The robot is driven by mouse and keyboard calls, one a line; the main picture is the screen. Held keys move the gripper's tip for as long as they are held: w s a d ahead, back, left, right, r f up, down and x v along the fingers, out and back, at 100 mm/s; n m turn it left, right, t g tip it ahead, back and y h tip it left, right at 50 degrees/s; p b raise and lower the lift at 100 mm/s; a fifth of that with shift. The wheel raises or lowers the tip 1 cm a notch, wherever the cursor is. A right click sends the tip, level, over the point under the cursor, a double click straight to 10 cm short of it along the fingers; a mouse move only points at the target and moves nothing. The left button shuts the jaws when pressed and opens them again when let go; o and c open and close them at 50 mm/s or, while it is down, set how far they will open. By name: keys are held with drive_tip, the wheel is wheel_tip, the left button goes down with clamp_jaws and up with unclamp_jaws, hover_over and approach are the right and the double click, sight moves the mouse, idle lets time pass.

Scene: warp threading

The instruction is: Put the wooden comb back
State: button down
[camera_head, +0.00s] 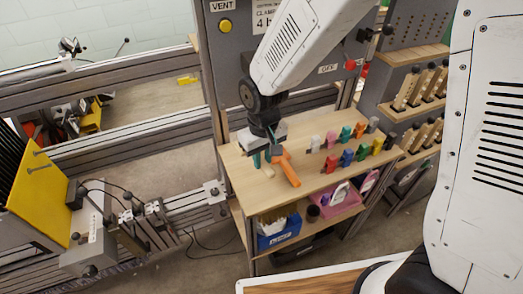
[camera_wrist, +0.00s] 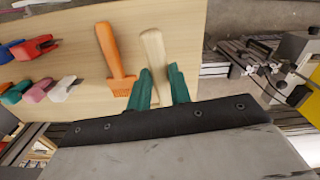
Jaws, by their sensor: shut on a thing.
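The wooden comb (camera_wrist: 153,50) is pale beige; its handle points away from my gripper (camera_wrist: 160,85) in the wrist view. My gripper is shut on the comb between its green fingers, which hide the comb's near end. In the head view my gripper (camera_head: 265,158) is low over the left part of the small wooden table (camera_head: 244,184). I cannot tell if the comb touches the tabletop. An orange comb (camera_head: 290,173) lies close beside it; it also shows in the wrist view (camera_wrist: 111,48).
Several coloured clips (camera_head: 346,157) stand in rows on the right of the tabletop. A blue bin (camera_head: 272,240) and a pink bin (camera_head: 343,205) sit on the shelf below. A grey post (camera_head: 212,80) rises behind the table. The front left of the tabletop is clear.

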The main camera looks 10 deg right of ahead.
sight(268, 170)
drive_tip(key=shift+f, duration=3.9)
drive_tip(key=shift+f, duration=0.4)
drive_tip(key=c, duration=0.8)
unclamp_jaws()
drive_tip(key=shift+r, duration=0.15)
drive_tip(key=shift+s+d+r, duration=0.15)
drive_tip(key=shift+s+r, duration=0.35)
drive_tip(key=shift+r, duration=0.95)
drive_tip(key=shift+s+d+r, duration=0.15)
drive_tip(key=shift+s+r, duration=0.35)
drive_tip(key=shift+r, duration=1)
drive_tip(key=shift+s+d+r, duration=0.15)
drive_tip(key=shift+s+r, duration=0.35)
drive_tip(key=shift+r, duration=0.95)
